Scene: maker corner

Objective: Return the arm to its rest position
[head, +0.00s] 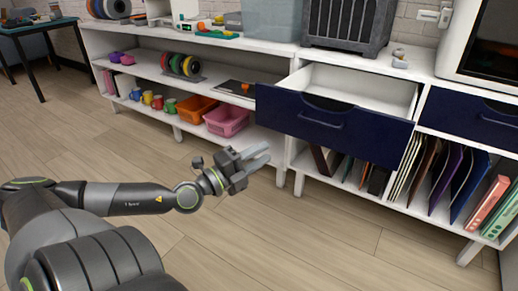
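My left arm comes in from the left, and its grey gripper (262,155) is held out over the floor in front of the shelf unit. Its two light fingers look a little apart, with nothing seen between them. It is left of and below the pulled-out navy drawer (335,128), apart from it in the picture. The drawer stands open and its visible white inside looks empty. My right gripper is out of view.
The white shelf unit (290,54) holds filament spools (181,64), mugs, an orange bin (196,108), a pink bin (227,119) and upright folders (440,180). A second navy drawer (470,112) is shut. A dark table (38,27) stands far left. The wooden floor (330,235) is clear.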

